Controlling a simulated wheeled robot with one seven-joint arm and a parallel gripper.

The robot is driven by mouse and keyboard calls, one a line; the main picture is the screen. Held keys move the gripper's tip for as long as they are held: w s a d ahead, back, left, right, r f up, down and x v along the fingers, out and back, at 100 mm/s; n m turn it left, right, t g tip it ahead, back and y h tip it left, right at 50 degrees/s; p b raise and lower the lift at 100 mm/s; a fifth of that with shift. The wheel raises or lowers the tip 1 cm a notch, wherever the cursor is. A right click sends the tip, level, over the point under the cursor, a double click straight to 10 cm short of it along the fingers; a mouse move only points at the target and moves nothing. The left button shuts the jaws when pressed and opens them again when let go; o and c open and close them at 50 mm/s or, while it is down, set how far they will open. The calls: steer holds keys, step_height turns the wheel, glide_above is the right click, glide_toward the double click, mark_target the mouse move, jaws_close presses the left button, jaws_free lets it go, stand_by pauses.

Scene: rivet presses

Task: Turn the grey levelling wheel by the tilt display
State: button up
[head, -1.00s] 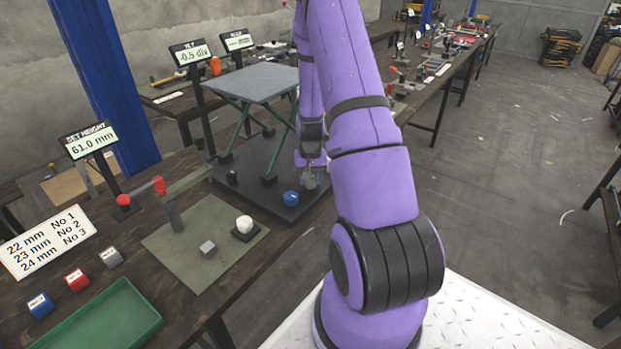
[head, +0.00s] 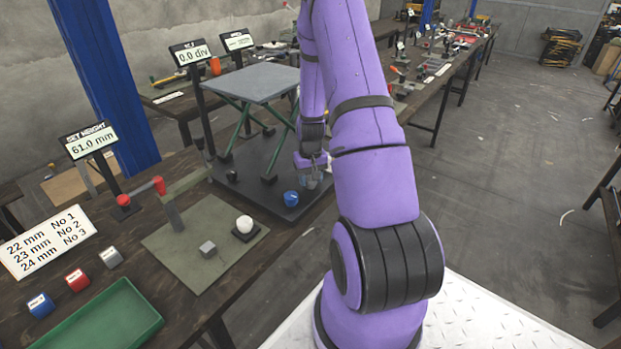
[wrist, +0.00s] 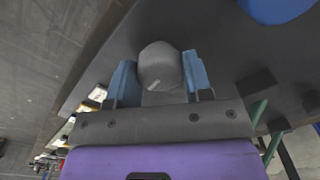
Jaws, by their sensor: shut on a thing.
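The grey levelling wheel (wrist: 160,66) sits between the two blue fingers of my gripper (wrist: 160,80) in the wrist view. My gripper is shut on it. In the head view my gripper (head: 312,172) is low at the right front of the dark base plate, and the wheel there is mostly hidden by it. The tilt display (head: 191,54) behind reads 0.0 div. The lift table (head: 250,83) with its grey top and green legs stands on the base plate (head: 262,188).
A blue knob (head: 291,198) is close to my gripper on the left; it also shows in the wrist view (wrist: 275,8). A second display (head: 92,141) reads 61.0 mm. A green tray (head: 105,318), small blocks and a number card (head: 48,241) lie on the near bench.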

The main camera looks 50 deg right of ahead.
steer(key=o, duration=0.9)
steer(key=shift+o, duration=0.2)
step_height(320, 180, up, 11)
steer(key=shift+f, duration=0.1)
